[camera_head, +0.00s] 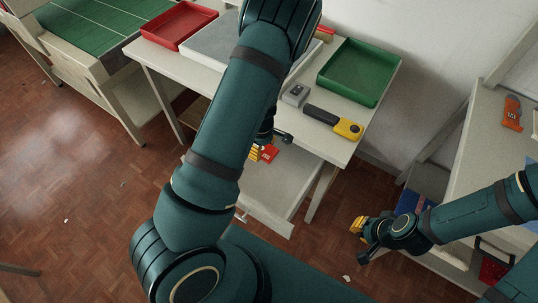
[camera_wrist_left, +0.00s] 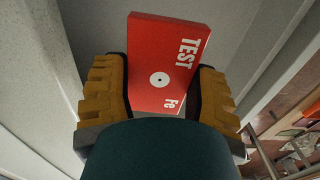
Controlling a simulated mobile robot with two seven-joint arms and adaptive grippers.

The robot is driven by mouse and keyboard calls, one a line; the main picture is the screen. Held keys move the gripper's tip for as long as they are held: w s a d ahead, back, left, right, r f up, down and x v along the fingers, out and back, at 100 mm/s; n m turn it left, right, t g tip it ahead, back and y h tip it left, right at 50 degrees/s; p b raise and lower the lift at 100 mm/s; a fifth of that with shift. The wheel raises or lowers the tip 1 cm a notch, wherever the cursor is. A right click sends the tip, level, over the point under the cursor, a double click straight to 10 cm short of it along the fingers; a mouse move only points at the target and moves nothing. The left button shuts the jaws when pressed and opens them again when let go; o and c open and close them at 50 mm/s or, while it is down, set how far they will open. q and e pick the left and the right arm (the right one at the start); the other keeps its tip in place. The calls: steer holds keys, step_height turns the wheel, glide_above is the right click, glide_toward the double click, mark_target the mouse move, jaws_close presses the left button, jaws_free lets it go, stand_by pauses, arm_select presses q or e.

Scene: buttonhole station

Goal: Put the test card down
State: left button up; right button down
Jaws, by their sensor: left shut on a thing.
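The test card (camera_wrist_left: 166,62) is a flat red card with white "TEST" and "Fe" lettering and a white dot with a dark centre. My left gripper (camera_wrist_left: 160,105) is shut on it, one ribbed amber finger at each side. In the head view the red card (camera_head: 270,153) shows just beside the left gripper's yellow fingers (camera_head: 254,153), above the grey inside of an open drawer (camera_head: 280,185) under the table. My left arm hides part of the drawer and table. My right gripper (camera_head: 357,227) is at the lower right, away from the card; its finger gap is unclear.
On the white table (camera_head: 338,148) are a green tray (camera_head: 354,70), a red tray (camera_head: 178,24), a small grey box (camera_head: 295,93) and a black-and-yellow handheld device (camera_head: 334,121). A right-hand bench (camera_head: 462,187) holds an orange device (camera_head: 511,112). The wooden floor at left is mostly clear.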

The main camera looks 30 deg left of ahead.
mark_target(262, 166)
arm_select(q)
step_height(262, 166, down, 8)
steer(key=shift+s+r+b, duration=0.1)
steer(key=shift+r+b, duration=0.1)
steer(key=shift+b, duration=1.05)
steer(key=shift+f+b, duration=0.4)
steer(key=shift+f, duration=0.85)
steer(key=shift+f, duration=0.2)
steer(key=o, duration=1.1)
steer(key=shift+o, duration=0.2)
steer(key=shift+r, duration=0.15)
